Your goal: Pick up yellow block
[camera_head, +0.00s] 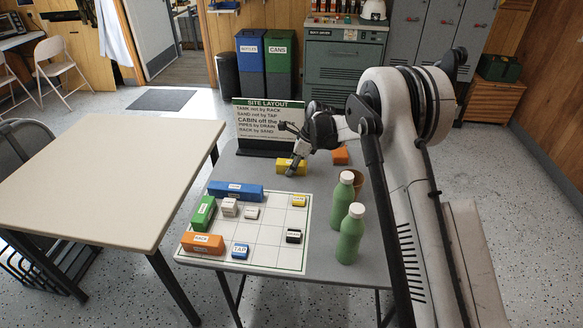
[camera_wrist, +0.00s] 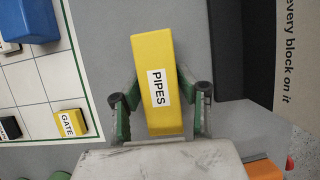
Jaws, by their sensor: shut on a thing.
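A long yellow block (camera_wrist: 157,85) labelled PIPES lies between the two fingers of my gripper (camera_wrist: 160,100) in the wrist view. The fingers are shut on its sides near one end. In the head view the yellow PIPES block (camera_head: 286,166) is at the back of the grey table, in front of the sign, with my gripper (camera_head: 291,165) over it. I cannot tell whether it touches the table. A smaller yellow block (camera_head: 299,201) labelled GATE sits on the back right part of the white grid; it also shows in the wrist view (camera_wrist: 70,123).
The grid board (camera_head: 268,242) holds several coloured blocks. The SITE LAYOUT sign (camera_head: 268,122) stands behind my gripper. An orange block (camera_head: 340,156) lies right of it. Two green bottles (camera_head: 350,236) and a brown cup (camera_head: 357,178) stand on the table's right side.

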